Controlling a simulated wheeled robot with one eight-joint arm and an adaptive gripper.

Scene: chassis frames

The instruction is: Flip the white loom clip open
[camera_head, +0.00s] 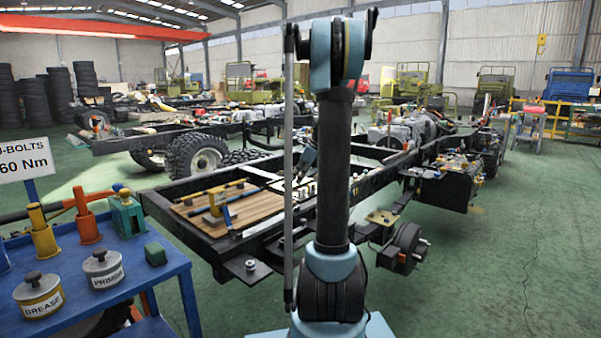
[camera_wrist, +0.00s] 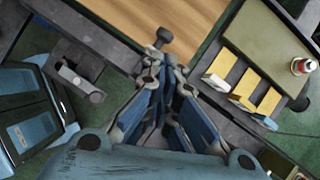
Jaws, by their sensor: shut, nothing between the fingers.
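My gripper (camera_wrist: 167,74) is in the wrist view, its fingers drawn together and empty. I cannot pick out the white loom clip for certain. In the head view, small pale parts lie on the chassis frame (camera_head: 262,240) beyond the wooden board (camera_head: 236,210), too small to name. My arm hides part of the frame and most of my gripper.
A blue table (camera_head: 150,271) at the left holds grease and primer tins (camera_head: 103,268), yellow and orange tools and a green block (camera_head: 155,253). A grey bracket (camera_wrist: 75,78) is left of my gripper. A wheel hub (camera_head: 408,246) sticks out right. Green floor is clear at right.

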